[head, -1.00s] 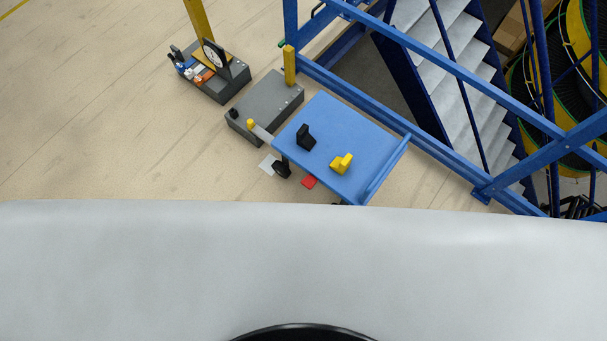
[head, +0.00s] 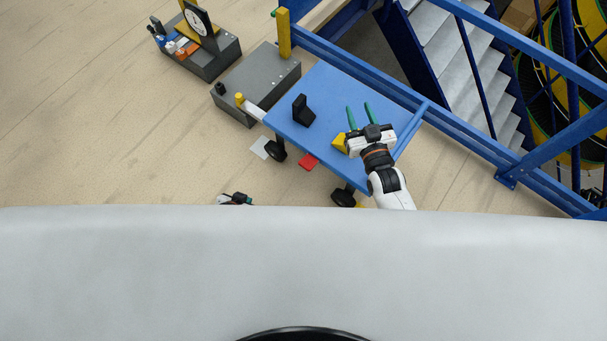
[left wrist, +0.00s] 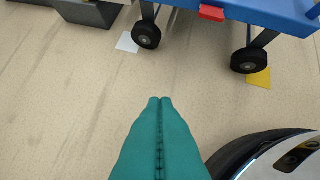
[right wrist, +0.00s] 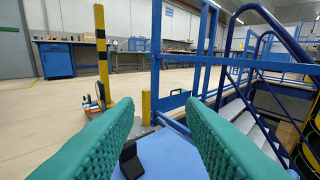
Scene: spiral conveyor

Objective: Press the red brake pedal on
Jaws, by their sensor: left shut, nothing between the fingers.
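The red brake pedal (head: 308,162) sticks out from under the near edge of the blue cart (head: 330,85), low down between its black wheels. In the left wrist view, the red pedal (left wrist: 212,13) is at the top edge, right of centre. My left gripper (left wrist: 160,100) is shut and empty, over bare floor and apart from the pedal.
A black block (head: 303,110) and a yellow block (head: 340,143) stand on the cart top. A grey box (head: 255,82) is left of the cart. Blue railings (head: 460,140) and stairs (head: 445,50) are to the right.

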